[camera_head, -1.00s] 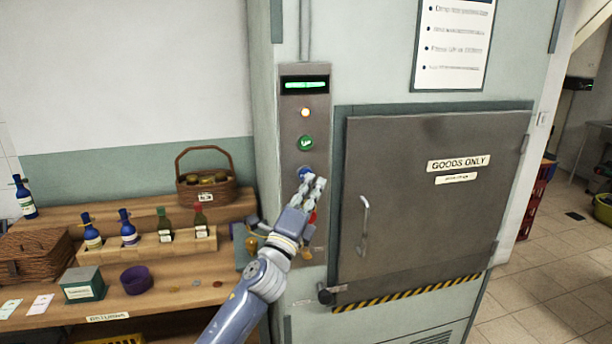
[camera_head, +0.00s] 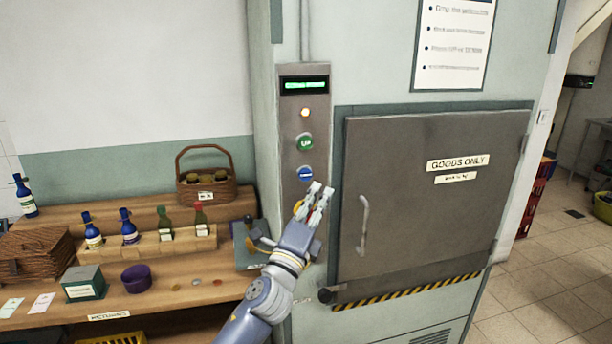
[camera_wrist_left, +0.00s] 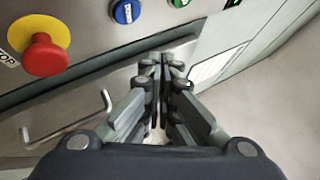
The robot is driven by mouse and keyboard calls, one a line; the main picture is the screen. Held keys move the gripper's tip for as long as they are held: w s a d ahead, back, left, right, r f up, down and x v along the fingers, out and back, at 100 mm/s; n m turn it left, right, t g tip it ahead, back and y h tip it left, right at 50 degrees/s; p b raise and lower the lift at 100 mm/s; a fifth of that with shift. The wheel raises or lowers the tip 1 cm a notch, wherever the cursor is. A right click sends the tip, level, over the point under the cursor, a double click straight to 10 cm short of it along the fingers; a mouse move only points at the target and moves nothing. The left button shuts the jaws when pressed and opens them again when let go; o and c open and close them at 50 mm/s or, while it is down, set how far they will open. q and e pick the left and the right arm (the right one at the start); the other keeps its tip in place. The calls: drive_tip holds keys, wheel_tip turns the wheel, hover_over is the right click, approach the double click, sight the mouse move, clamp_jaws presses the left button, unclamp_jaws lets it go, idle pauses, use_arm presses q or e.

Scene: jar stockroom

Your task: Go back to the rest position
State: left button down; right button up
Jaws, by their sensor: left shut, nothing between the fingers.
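My left gripper (camera_head: 315,197) is in front of the lower part of the lift's button panel (camera_head: 304,122), just below the blue button (camera_head: 305,174). Its fingers are shut and empty. The green UP button (camera_head: 305,142) is above the blue one and is uncovered. In the left wrist view the closed fingers (camera_wrist_left: 162,62) show in the middle, with the blue button (camera_wrist_left: 126,11) beyond them to the upper left and a red stop knob (camera_wrist_left: 45,55) on a yellow ring farther left. The red knob is hidden behind the gripper in the head view. My right gripper is out of view.
A grey hatch door (camera_head: 430,195) marked GOODS ONLY, with a handle (camera_head: 363,226), is right of the panel. A wooden shelf (camera_head: 190,297) with bottles, a basket (camera_head: 205,180) and a purple bowl (camera_head: 136,278) is at the left. Open floor lies at the right.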

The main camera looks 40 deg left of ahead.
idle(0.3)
use_arm(q)
wheel_tip(320, 180, down, 30)
drive_tip(key=w+n+g+h+b, duration=0.1)
drive_tip(key=w+n+g+b, duration=0.1)
drive_tip(key=n+g, duration=0.35)
drive_tip(key=s+d+f+n+g+h, duration=0.1)
drive_tip(key=s+f+n+g, duration=0.2)
drive_tip(key=f, duration=0.9)
drive_tip(key=s+d+f+g, duration=0.1)
drive_tip(key=s+f+g, duration=0.3)
drive_tip(key=f, duration=0.8)
drive_tip(key=s+d+f+n+g+h+b, duration=0.1)
drive_tip(key=s+d+f+n+g, duration=0.15)
drive_tip(key=s+f, duration=0.9)
drive_tip(key=s+d+f+n+g+b, duration=0.1)
drive_tip(key=s+d+f+n+g, duration=0.15)
drive_tip(key=s+f, duration=0.9)
drive_tip(key=s+d+f+n+g, duration=0.1)
drive_tip(key=s+f, duration=0.1)
drive_tip(key=s, duration=0.6)
drive_tip(key=s+d+f+n+g+b, duration=0.1)
drive_tip(key=s+d+f, duration=0.1)
drive_tip(key=s, duration=0.5)
drive_tip(key=s+d+f+n+g+h, duration=0.1)
drive_tip(key=s+f, duration=0.3)
drive_tip(key=s, duration=0.4)
drive_tip(key=shift+s+d+n+g, duration=0.3)
drive_tip(key=shift+d+n+g, duration=0.15)
drive_tip(key=shift+d+g, duration=0.15)
